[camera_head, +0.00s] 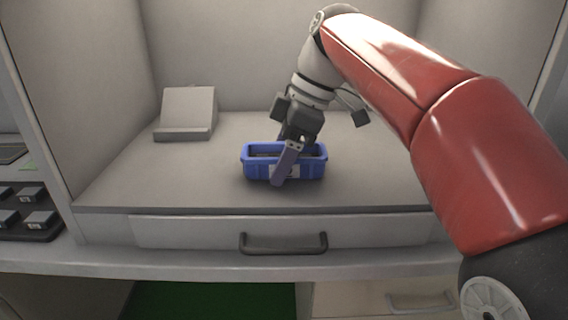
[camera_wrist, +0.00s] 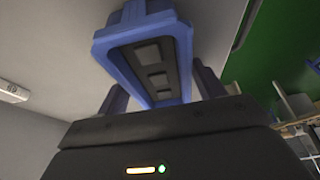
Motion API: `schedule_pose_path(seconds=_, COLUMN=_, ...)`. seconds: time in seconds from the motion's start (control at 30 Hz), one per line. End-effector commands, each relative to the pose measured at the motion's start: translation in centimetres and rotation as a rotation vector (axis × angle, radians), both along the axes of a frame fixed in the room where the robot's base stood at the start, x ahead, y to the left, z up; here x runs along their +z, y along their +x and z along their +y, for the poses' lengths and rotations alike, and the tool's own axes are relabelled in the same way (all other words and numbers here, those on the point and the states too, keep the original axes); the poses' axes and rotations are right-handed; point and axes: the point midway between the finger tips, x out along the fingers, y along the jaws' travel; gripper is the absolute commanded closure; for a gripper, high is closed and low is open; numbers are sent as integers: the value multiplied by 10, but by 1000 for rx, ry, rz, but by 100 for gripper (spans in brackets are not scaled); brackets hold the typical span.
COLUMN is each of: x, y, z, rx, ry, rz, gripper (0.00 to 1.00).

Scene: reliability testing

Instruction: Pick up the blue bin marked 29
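The blue bin (camera_head: 316,168) stands upright on the grey work surface inside the enclosure. Its front label is partly covered by a gripper finger, and I cannot read the number. My gripper (camera_head: 288,165) reaches down over the bin, with one finger in front of its near wall; the other finger is mostly hidden. In the wrist view the bin (camera_wrist: 183,38) lies between the two fingers of my gripper (camera_wrist: 160,92), which are wide apart. The bin holds a dark insert with several grey square pieces. I see no clear grip on its walls.
A grey wedge-shaped stand (camera_head: 188,108) sits at the back left of the surface. A drawer with a dark handle (camera_head: 284,243) is below the front edge. A dark tray of small blocks (camera_head: 28,212) is outside at left. The surface right of the bin is clear.

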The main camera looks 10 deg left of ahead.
Motion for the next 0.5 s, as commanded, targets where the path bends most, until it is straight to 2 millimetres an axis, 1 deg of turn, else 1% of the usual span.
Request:
schedule_pose_path(seconds=0.03, x=0, y=0, z=0, rx=0, ry=0, rz=0, gripper=39)
schedule_pose_path(seconds=0.07, x=0, y=0, z=0, rx=0, ry=0, rz=0, gripper=42)
schedule_pose_path(seconds=0.3, x=0, y=0, z=0, rx=0, ry=0, rz=0, gripper=74)
schedule_pose_path(seconds=0.33, x=0, y=0, z=0, rx=0, ry=0, rz=0, gripper=75)
schedule_pose_path(seconds=0.37, x=0, y=0, z=0, rx=0, ry=0, rz=0, gripper=79)
schedule_pose_path(seconds=0.5, x=0, y=0, z=0, rx=0, ry=0, rz=0, gripper=79)
